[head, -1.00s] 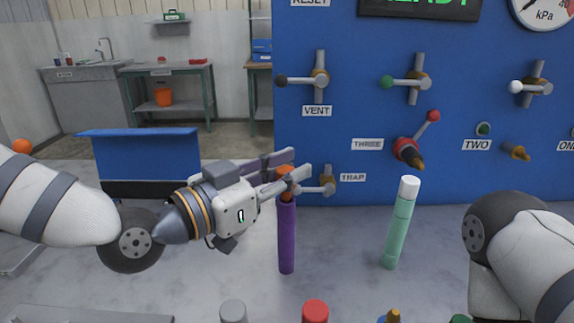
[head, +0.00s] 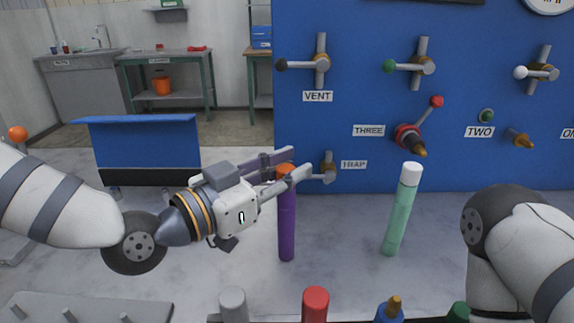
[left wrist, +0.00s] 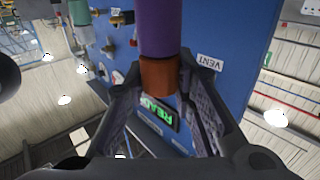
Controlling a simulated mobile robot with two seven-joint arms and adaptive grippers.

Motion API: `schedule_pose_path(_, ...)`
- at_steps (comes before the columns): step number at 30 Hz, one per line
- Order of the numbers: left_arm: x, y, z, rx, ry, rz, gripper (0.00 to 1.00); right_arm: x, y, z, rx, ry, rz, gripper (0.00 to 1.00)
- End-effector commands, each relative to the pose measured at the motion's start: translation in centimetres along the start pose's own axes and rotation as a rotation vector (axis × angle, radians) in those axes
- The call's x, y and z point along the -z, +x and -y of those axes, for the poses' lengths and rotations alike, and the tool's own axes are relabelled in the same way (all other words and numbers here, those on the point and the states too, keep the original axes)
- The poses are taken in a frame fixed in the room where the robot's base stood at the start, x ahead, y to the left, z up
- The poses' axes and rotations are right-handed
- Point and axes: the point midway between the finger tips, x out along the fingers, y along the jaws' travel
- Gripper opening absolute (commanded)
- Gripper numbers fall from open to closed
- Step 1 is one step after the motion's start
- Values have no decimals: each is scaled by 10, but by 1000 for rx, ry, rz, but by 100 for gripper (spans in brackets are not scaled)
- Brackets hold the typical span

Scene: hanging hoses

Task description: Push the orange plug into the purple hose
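The purple hose (head: 287,225) stands upright over the bench, left of the middle in the head view. The orange plug (head: 285,170) sits at its top end, in line with it. My left gripper (head: 290,165) reaches in from the left with one finger on each side of the plug and appears shut on it. In the left wrist view the orange plug (left wrist: 159,76) lies between the fingertips, against the end of the purple hose (left wrist: 159,28). How deep the plug sits is hidden. My right gripper is out of view; only part of that arm shows at the right.
A green hose (head: 398,222) with a white top (head: 411,174) stands to the right. A blue panel (head: 350,110) with valve handles rises behind, its TRAP valve (head: 328,170) close behind my left fingertips. A red capped post (head: 315,303) and others line the front edge.

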Motion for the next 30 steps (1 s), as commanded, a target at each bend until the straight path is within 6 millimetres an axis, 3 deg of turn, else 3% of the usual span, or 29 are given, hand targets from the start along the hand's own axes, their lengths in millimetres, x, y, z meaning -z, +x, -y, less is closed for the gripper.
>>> schedule_pose_path(3,-2,0,0,0,-2,4,45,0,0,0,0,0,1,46)
schedule_pose_path(11,-1,-1,0,0,-2,3,45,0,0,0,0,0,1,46)
schedule_pose_path(14,-1,-13,1,2,-3,3,45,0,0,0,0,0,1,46)
schedule_pose_path(21,-1,-62,1,3,-2,3,45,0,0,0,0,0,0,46)
schedule_pose_path(25,-1,-74,0,0,-2,3,45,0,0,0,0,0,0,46)
schedule_pose_path(30,-1,-76,0,0,-2,4,45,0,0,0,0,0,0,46)
